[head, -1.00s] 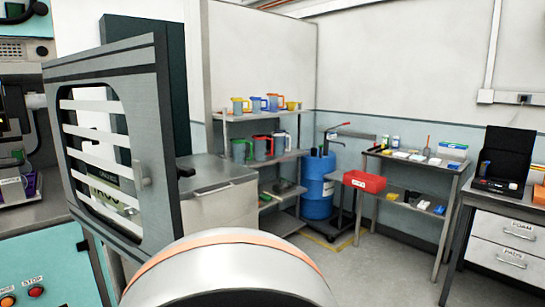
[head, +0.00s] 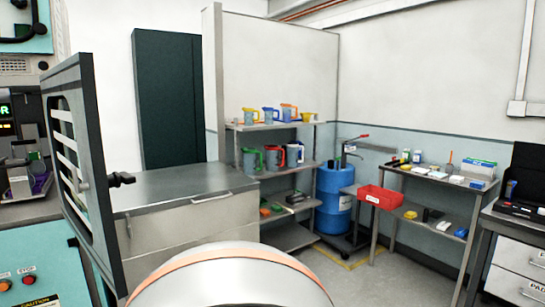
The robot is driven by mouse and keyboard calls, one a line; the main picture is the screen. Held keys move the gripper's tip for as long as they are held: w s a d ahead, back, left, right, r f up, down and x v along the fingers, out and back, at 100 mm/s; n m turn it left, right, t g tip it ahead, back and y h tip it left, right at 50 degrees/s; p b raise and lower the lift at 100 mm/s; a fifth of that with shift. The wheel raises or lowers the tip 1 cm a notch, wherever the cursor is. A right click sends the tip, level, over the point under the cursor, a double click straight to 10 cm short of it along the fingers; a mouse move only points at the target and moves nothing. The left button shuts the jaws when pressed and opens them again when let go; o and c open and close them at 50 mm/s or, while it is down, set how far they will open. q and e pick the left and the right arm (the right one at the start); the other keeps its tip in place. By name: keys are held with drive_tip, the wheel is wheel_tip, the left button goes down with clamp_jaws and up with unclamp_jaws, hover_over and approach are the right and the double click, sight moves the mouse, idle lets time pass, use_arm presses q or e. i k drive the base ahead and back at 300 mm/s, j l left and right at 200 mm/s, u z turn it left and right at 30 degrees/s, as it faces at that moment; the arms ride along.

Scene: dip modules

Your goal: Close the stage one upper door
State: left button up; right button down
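The upper door (head: 98,170) is a grey framed panel with a slatted window, at the left of the head view. It stands open, swung out from the teal machine (head: 45,265) and seen at a steep angle. A dark latch (head: 121,179) sticks out from its right-hand side. Neither of my grippers is in view. A rounded white arm link of mine with an orange band fills the bottom middle and hides the floor there.
A steel cabinet (head: 185,215) stands right behind the door. Shelves with several coloured jugs (head: 275,159), a blue drum (head: 333,197), a red bin (head: 380,197) and a side table (head: 432,174) stand further back. Some floor is clear at the right.

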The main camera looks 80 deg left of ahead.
sight(73, 80)
drive_tip(key=i+u, duration=0.1)
drive_tip(key=u, duration=0.3)
drive_tip(key=i+u, duration=0.15)
drive_tip(key=u, duration=0.2)
drive_tip(key=i+u, duration=0.1)
drive_tip(key=u, duration=0.3)
drive_tip(key=i+u, duration=0.1)
drive_tip(key=u, duration=0.3)
drive_tip(key=i+u, duration=0.1)
drive_tip(key=u, duration=0.3)
drive_tip(key=i+u, duration=0.1)
drive_tip(key=u, duration=0.65)
drive_tip(key=i+l+u, duration=0.1)
drive_tip(key=u, duration=0.25)
drive_tip(key=i+u, duration=0.15)
drive_tip(key=u, duration=0.35)
drive_tip(key=i+l+u, duration=0.1)
drive_tip(key=u, duration=0.35)
drive_tip(key=i+l+u, duration=0.1)
drive_tip(key=l+u, duration=0.15)
drive_tip(key=u, duration=0.25)
drive_tip(key=i+l+u, duration=0.3)
